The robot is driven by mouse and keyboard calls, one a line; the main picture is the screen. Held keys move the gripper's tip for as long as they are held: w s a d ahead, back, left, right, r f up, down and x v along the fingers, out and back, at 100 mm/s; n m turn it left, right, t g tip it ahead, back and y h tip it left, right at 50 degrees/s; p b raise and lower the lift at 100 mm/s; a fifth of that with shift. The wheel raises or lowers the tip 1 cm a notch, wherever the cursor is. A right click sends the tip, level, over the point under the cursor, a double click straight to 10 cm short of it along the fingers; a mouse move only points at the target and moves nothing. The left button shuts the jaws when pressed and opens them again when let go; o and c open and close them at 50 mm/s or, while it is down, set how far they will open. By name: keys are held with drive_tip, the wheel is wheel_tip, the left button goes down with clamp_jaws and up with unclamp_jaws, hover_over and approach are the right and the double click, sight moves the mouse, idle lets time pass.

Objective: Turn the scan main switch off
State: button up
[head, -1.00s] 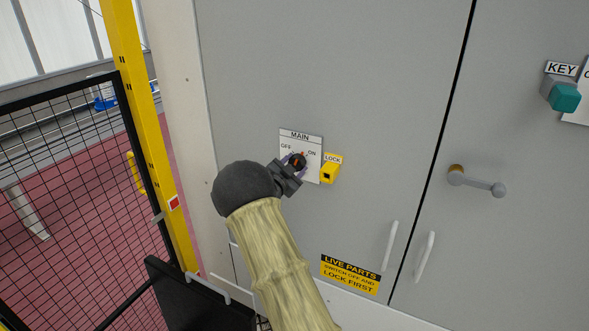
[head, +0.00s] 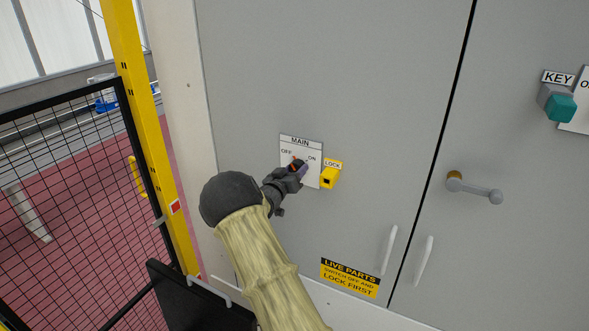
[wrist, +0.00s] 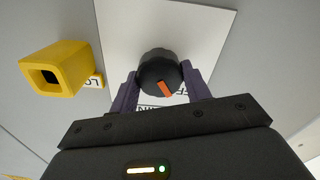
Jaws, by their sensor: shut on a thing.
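The MAIN switch is a round black knob (wrist: 158,70) with an orange pointer, on a white plate (head: 313,175) marked OFF on the left and ON on the right. My gripper (head: 299,169) is at the knob and partly covers it in the head view. In the wrist view, my gripper's purple fingers (wrist: 159,77) are shut on the knob, one on each side. There the plate appears upside down, and the orange pointer slants down and right, towards the partly hidden OFF lettering.
A yellow LOCK block (head: 329,178) sits just right of the plate. A crank handle (head: 476,187), door handles (head: 389,250) and a teal KEY switch (head: 560,107) are further right. A black mesh fence (head: 80,200) and yellow post (head: 150,130) stand left.

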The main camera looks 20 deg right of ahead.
drive_tip(key=shift+f+n+p, duration=0.1)
drive_tip(key=shift+n+p, duration=0.2)
drive_tip(key=shift+n, duration=0.8)
drive_tip(key=o, duration=1)
drive_tip(key=shift+c, duration=0.2)
drive_tip(key=shift+a, duration=0.1)
drive_tip(key=b+v, duration=0.6)
drive_tip(key=v, duration=1.1)
drive_tip(key=shift+s, duration=0.1)
